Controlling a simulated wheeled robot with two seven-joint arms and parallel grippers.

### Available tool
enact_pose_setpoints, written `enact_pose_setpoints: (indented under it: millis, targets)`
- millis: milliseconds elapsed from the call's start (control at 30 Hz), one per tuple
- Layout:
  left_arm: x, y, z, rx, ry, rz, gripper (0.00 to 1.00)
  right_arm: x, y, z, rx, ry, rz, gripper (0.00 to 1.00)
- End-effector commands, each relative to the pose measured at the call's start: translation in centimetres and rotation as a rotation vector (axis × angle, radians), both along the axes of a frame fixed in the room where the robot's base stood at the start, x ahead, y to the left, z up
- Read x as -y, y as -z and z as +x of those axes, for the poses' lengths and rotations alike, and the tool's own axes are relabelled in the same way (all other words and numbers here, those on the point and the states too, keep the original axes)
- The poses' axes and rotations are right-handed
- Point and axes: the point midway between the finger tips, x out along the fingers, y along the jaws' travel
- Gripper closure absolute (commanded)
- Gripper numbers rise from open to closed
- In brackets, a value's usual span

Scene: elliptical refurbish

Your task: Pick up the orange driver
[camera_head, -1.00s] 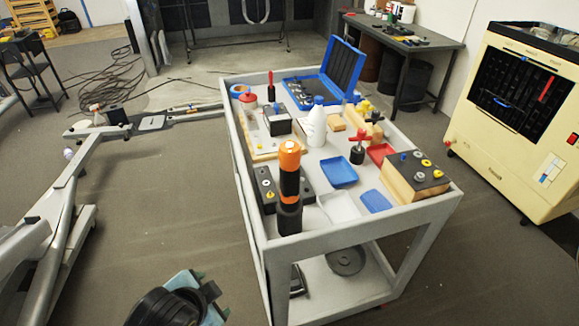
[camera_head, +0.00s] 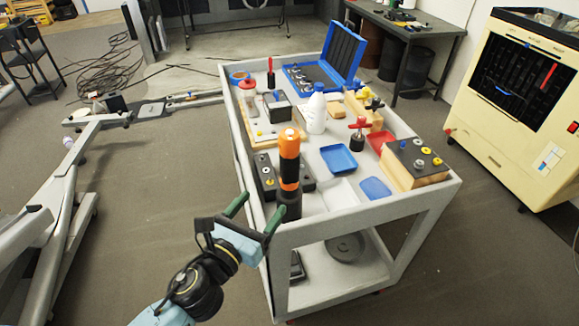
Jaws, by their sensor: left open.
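The orange driver (camera_head: 289,158) is an orange and black cylindrical tool. It stands upright at the near left corner of the grey cart (camera_head: 372,218), its lower part in a black base. My left gripper (camera_head: 258,211) is at the cart's near left edge, left of and slightly below the driver's orange part. Its two green-tipped fingers are spread apart with nothing between them. The gripper appears apart from the driver. My right gripper is not in view.
Beside the driver are black blocks (camera_head: 264,178), a blue tray (camera_head: 338,158) and a white bottle (camera_head: 316,110). A wooden block with a dark top (camera_head: 414,163) sits at the cart's right. An open blue case (camera_head: 340,62) is at the back. The cart's raised rim lies near my gripper.

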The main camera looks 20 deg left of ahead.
Motion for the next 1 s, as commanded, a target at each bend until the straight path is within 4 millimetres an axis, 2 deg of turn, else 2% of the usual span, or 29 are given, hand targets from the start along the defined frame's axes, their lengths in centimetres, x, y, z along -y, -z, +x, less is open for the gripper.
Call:
enact_pose_setpoints:
  millis: [167,500,767,933,1000]
  targets:
    - [0.6,-0.1,1.4,0.020,0.022,0.051,0.30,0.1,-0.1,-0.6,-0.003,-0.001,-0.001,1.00]
    - [1.7,-0.2,7.0,0.017,0.020,0.046,0.30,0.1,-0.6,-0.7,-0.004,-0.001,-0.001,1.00]
    - [1.9,-0.5,8.8,0.017,0.019,0.046,0.30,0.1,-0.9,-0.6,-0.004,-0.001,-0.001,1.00]
    - [2.1,-1.4,11.3,0.018,0.019,0.044,0.30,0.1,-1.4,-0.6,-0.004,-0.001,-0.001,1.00]
    - [2.3,-1.1,12.2,0.016,0.019,0.045,0.30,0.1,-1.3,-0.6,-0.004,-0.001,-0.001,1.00]
